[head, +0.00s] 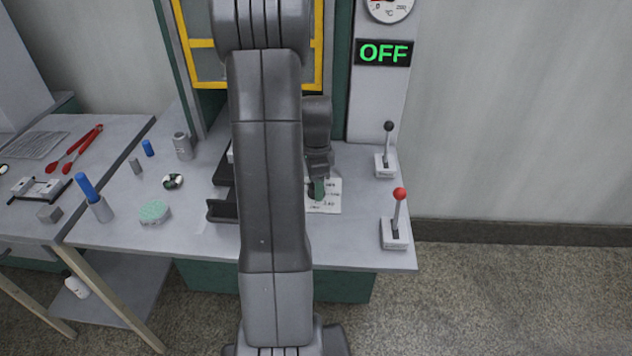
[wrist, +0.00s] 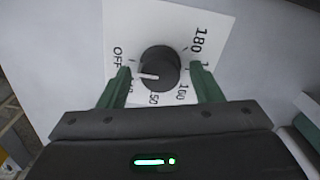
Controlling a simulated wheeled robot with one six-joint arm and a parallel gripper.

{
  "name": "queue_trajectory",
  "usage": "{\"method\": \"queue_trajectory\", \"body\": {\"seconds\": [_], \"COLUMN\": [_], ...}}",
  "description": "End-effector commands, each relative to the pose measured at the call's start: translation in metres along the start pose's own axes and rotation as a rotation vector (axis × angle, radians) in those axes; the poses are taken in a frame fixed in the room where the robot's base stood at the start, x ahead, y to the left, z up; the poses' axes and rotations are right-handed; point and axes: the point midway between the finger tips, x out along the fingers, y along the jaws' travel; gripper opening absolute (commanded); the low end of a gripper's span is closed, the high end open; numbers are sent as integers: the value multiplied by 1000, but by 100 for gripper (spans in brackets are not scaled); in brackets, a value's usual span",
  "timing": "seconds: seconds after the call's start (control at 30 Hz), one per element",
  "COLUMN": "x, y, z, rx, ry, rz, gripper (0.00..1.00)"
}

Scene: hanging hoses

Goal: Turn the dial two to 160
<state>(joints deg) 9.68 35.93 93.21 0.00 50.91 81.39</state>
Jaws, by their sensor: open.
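The dial (wrist: 160,68) is a round black knob on a white card with printed numbers. Its white pointer points left in the wrist view, close below the OFF mark. The 180 mark is at the upper right; some numbers are partly hidden by the fingers. My gripper (wrist: 160,80) is open, with one green finger on each side of the dial. I cannot tell whether the fingers touch it. In the head view my gripper (head: 318,188) is over the white card (head: 331,200), and my arm hides part of the area.
A green OFF display (head: 384,53) hangs below a round gauge (head: 388,6). Two levers, one with a black knob (head: 389,127) and one with a red knob (head: 400,194), stand right of the card.

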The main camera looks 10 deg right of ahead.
Motion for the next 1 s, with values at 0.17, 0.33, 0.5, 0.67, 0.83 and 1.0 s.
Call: {"method": "queue_trajectory", "body": {"seconds": [0.17,0.33,0.5,0.67,0.83,1.0], "x": [1,1,1,1,1,1], "y": [0,0,0,0,0,0], "z": [0,0,0,0,0,0], "rx": [0,0,0,-6,-46,-139], "ry": [0,0,0,0,0,0], "rz": [-1,-1,-1,-1,-1,-1], "gripper": [59,43,14,14,14,14]}}
